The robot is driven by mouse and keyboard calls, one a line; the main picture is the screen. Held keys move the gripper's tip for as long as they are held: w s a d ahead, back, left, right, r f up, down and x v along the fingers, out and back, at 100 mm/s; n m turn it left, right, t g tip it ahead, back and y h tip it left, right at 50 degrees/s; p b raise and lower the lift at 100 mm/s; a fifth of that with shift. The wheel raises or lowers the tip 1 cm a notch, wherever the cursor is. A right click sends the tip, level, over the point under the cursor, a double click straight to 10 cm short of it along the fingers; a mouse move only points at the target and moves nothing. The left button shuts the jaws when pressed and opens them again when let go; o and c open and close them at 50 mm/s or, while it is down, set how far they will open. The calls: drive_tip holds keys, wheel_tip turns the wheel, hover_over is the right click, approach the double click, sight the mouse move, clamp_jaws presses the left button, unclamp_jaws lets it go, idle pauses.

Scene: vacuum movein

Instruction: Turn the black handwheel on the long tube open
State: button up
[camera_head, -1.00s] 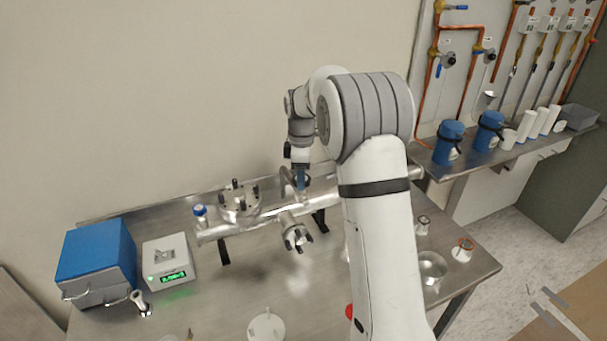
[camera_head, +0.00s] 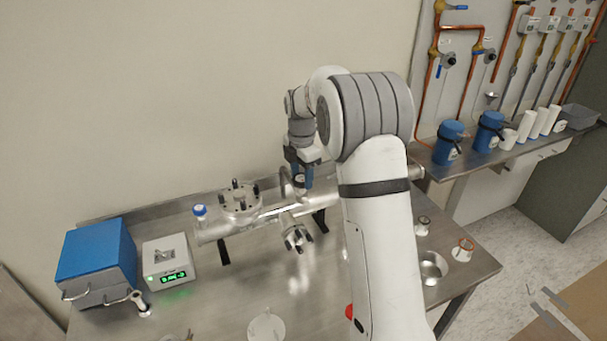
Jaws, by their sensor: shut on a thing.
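The long tube (camera_head: 265,217) is a shiny metal pipe lying across supports on the steel table, with a bolted flange on top and another port facing the front. My gripper (camera_head: 301,179) points down at the tube's top, right of the flange, with its blue fingers around a small part there. It is shut on that part, which I take to be the black handwheel; the fingers hide most of it and its turn angle cannot be read. My arm hides the tube's right part.
A blue-capped valve (camera_head: 199,211) stands on the tube's left end. A blue box (camera_head: 98,257) and a gauge with green digits (camera_head: 168,262) stand at left. Cups and a bowl (camera_head: 433,266) are at right.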

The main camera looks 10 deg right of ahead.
sight(301, 178)
drive_tip(key=shift+w+r, duration=0.15)
drive_tip(key=shift+r, duration=0.1)
drive_tip(key=o, duration=0.6)
drive_tip(key=shift+c, duration=0.2)
drive_tip(key=o, duration=0.4)
drive_tip(key=shift+f, duration=0.2)
drive_tip(key=shift+r, duration=0.1)
wheel_tip(301, 178, up, 8)
drive_tip(key=shift+a+f+b, duration=0.1)
drive_tip(key=shift+f+b, duration=0.15)
drive_tip(key=shift+b, duration=0.15)
drive_tip(key=shift+r, duration=0.1)
